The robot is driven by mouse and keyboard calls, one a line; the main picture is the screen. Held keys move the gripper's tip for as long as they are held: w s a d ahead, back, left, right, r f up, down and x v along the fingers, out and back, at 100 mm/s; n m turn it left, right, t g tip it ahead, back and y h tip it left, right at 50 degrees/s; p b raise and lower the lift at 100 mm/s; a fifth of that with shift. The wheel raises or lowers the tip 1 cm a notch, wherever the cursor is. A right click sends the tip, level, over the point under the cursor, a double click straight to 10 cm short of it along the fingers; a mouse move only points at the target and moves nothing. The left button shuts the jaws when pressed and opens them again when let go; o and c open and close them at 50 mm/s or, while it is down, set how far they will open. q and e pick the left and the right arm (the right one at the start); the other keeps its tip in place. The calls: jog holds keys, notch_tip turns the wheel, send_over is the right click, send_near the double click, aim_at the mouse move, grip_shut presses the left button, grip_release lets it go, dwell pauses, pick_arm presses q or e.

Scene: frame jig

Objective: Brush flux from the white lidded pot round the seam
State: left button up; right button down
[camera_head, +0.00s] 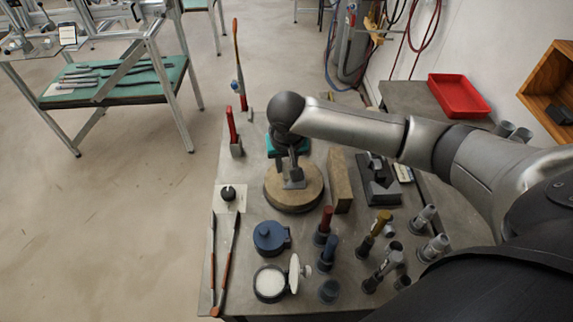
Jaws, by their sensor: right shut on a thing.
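An open pot of white stuff (270,284) stands near the front of the bench. Its white lid (296,273) is tilted up at its right side. A round tan board (309,196) lies mid-bench, with a small grey metal piece (293,184) on or just above it. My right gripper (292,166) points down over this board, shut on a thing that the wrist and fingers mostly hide. I cannot make out a brush in it or a seam. My left gripper is not in view.
A blue pot (270,237) stands behind the white one. Several upright handled tools (327,230) crowd the front right. A tan brick (340,181) stands right of the board. Long tools (231,258) lie along the left edge. A red tray (458,96) is at the back right.

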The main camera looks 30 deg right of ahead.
jog(key=shift+f, duration=0.6)
dwell(0.7)
jog(key=shift+w+d+r, duration=0.1)
jog(key=shift+w+d, duration=0.15)
jog(key=shift+w, duration=0.25)
jog(key=shift+w+d, duration=0.2)
jog(key=shift+w, duration=0.25)
jog(key=shift+w+d+b, duration=0.25)
jog(key=shift+w+d, duration=0.05)
jog(key=shift+w, duration=0.3)
jog(key=shift+w+d+b, duration=0.2)
jog(key=shift+w+d, duration=0.1)
jog(key=shift+w, duration=0.3)
